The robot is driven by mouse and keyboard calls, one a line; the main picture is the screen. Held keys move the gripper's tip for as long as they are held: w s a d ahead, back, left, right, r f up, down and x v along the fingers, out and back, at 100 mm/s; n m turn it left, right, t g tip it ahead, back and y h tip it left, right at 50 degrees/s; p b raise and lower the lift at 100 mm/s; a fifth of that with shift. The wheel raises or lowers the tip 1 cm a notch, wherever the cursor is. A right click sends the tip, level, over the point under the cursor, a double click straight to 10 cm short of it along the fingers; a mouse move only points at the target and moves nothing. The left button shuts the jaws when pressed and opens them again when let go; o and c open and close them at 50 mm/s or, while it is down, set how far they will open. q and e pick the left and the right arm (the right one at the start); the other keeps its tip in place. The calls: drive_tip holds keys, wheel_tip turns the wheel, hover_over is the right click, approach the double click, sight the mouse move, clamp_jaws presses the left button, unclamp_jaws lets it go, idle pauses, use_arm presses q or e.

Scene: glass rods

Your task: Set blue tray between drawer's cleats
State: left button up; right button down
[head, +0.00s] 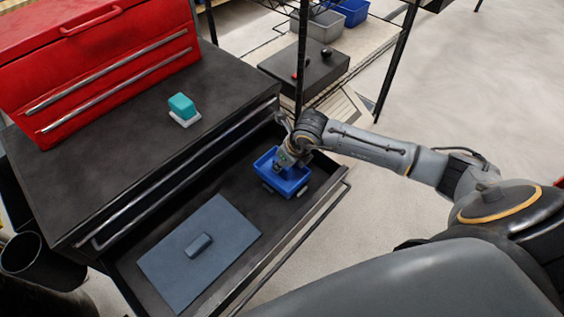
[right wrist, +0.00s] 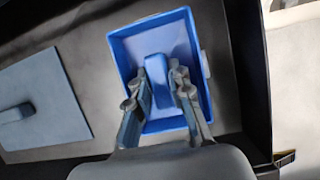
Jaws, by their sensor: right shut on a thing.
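The blue tray (head: 288,187) is in the right-hand part of the open drawer (head: 240,192). It also shows in the right wrist view (right wrist: 190,28), with a raised blue grip in its middle. My right gripper (head: 284,161) reaches down into the tray. In the right wrist view its fingers (right wrist: 162,80) are shut on the grip from both sides. A pale cleat (right wrist: 205,63) shows close beside the tray's right wall. Pale strips also show by the tray's lower edge in the head view. I cannot tell whether the tray touches the drawer floor. My left gripper is out of view.
A grey-blue panel (head: 215,222) with a raised handle (head: 199,245) lies in the drawer's left part. A teal block (head: 182,105) on a white base sits on the cabinet top, beside a red toolbox (head: 100,60). A black rack post (head: 301,60) stands behind the right gripper.

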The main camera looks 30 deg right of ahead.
drive_tip(key=shift+f, duration=0.3)
drive_tip(key=shift+f, duration=0.2)
drive_tip(key=c, duration=1.2)
unclamp_jaws()
